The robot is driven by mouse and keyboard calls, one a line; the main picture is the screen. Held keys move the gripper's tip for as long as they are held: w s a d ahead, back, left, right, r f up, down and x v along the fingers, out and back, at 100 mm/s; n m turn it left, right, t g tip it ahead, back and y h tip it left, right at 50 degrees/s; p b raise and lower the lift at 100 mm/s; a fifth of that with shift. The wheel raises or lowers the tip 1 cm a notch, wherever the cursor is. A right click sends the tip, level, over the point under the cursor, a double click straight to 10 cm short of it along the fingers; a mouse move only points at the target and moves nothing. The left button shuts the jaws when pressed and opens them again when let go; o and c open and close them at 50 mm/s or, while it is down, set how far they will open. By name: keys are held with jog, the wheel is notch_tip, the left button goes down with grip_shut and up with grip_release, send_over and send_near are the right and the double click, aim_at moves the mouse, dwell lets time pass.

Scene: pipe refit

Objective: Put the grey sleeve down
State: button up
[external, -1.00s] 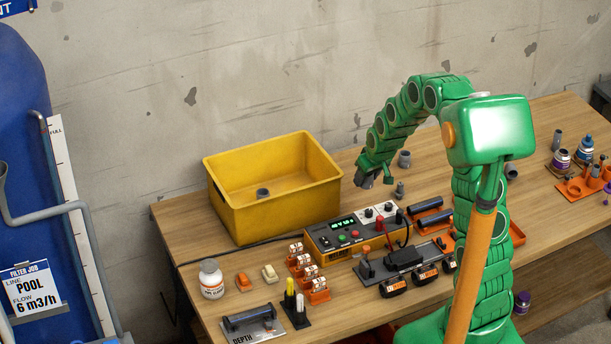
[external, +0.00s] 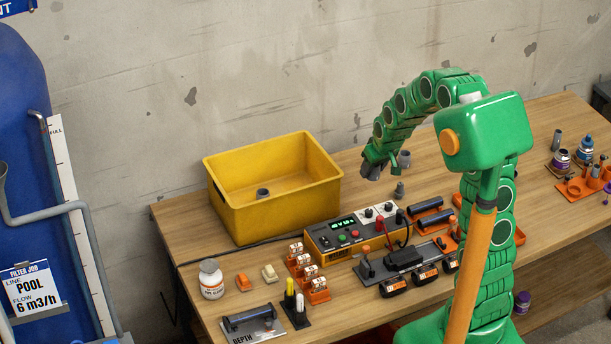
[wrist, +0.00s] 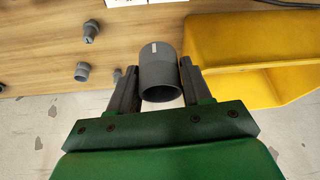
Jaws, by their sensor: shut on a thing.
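My gripper (wrist: 157,88) is shut on the grey sleeve (wrist: 158,70), a short dark-grey tube with a small pale mark on its upper part. The sleeve sits between both fingers, with its open end toward the wrist camera. In the external view my gripper (external: 373,172) is just right of the yellow bin, near the back of the wooden table (external: 375,157). There the sleeve is small and hard to tell apart from the fingers. I cannot tell whether it touches the table.
The yellow bin (external: 275,212) holds a grey fitting (external: 262,193). It also shows close on the right in the wrist view (wrist: 235,75). Loose grey fittings stand nearby, one (external: 399,190) in front and another (external: 404,159) behind. The orange control box (external: 352,232) stands in front.

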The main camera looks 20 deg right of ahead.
jog(key=shift+w+a+r, duration=0.1)
jog(key=shift+r, duration=0.35)
jog(key=w+a+n+g+y, duration=0.1)
jog(key=w+a+n+y, duration=0.1)
jog(key=w+a+n, duration=0.7)
jog(key=w+a+n+g+y, duration=0.25)
jog(key=w+a, duration=0.35)
jog(key=a, duration=0.7)
jog(key=shift+n+t+h, duration=0.35)
jog(key=shift+t+h, duration=0.1)
jog(key=f, duration=1.7)
jog(key=shift+w+d+f, duration=0.25)
jog(key=shift+f, duration=0.15)
jog(key=o, duration=1)
jog(key=v, duration=1.2)
